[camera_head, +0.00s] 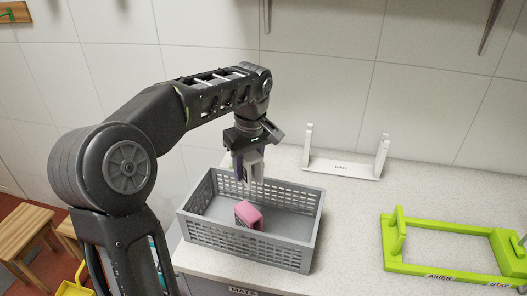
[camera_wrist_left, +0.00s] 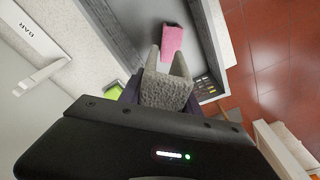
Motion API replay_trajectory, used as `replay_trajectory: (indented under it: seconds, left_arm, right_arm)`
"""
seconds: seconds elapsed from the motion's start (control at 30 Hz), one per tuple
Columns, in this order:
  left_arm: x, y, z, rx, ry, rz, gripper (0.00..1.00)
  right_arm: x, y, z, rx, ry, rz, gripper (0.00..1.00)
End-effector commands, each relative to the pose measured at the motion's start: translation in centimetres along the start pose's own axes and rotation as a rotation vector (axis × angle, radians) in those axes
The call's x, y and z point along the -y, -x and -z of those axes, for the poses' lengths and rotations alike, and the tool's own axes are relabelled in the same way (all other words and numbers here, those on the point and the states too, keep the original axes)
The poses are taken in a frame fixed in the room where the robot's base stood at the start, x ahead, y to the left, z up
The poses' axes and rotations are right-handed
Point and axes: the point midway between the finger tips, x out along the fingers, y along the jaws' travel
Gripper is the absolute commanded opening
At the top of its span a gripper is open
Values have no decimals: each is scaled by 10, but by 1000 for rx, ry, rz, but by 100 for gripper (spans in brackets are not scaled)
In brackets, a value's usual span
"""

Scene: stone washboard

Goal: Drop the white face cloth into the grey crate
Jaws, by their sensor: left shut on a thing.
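My left gripper (camera_head: 250,168) points down over the grey crate (camera_head: 296,256) and is shut on the white face cloth (camera_head: 257,172). The cloth also shows in the left wrist view (camera_wrist_left: 166,92), where it looks grey and rough and hangs in a folded shape. It is held above the crate floor, near the crate's back side. A pink folded piece (camera_head: 247,213) lies inside the crate, apart from the held cloth. It also shows in the left wrist view (camera_wrist_left: 172,42). My right gripper is in neither view.
The crate stands at the left of a pale speckled counter (camera_head: 350,235). A white stand marked BAR (camera_head: 342,168) is behind it to the right. A lime green frame marked AIRER (camera_head: 440,271) is at the far right. Wooden stools (camera_head: 25,226) stand on the red floor.

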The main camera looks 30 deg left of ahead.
Motion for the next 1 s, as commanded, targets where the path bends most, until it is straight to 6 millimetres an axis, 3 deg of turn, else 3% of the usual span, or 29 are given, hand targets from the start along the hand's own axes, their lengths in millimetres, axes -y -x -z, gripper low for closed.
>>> replay_trajectory:
  seconds: [0.47,1.0]
  left_arm:
    - [0,-3,0,0,0,0,0]
    - [0,-55,-7,0,0,0,0]
  right_arm:
    - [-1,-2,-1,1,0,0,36]
    - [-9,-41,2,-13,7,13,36]
